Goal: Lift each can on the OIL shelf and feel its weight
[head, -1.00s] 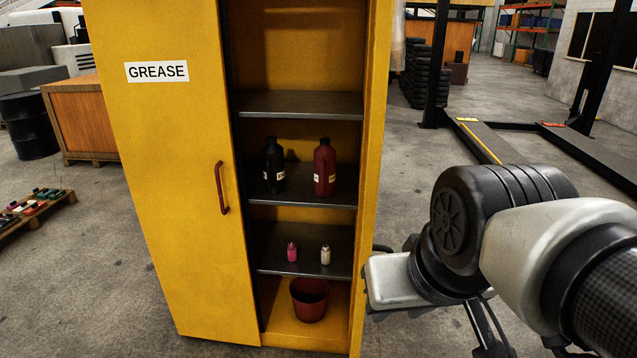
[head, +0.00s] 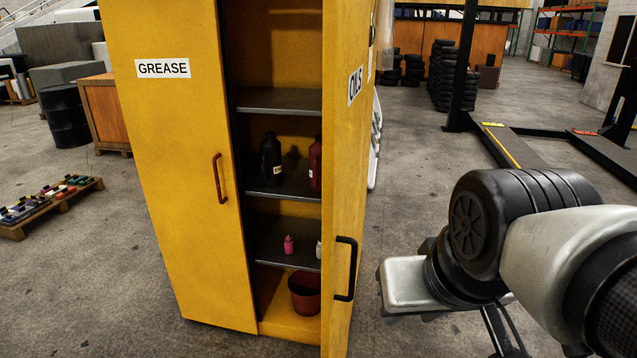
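The yellow cabinet's right door (head: 345,200) stands open, edge toward me, with an OILS label (head: 355,85) and black handle (head: 345,268). Inside, a black jug (head: 271,162) stands upright on a dark shelf (head: 290,190). A dark red jug (head: 315,165) beside it is partly hidden by the door. On the shelf below stand a small pink bottle (head: 289,245) and a mostly hidden white bottle (head: 318,252). No label shows on the shelves themselves. My gripper (head: 495,330) is at the lower right, outside the cabinet and apart from the door; its fingertips are not clear.
The left door (head: 180,170), marked GREASE, is shut. A red bucket (head: 304,294) stands on the cabinet floor. A pallet with small items (head: 50,205) lies at left. A lift post (head: 463,70) and ramp (head: 515,148) are at right. Floor between cabinet and lift is clear.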

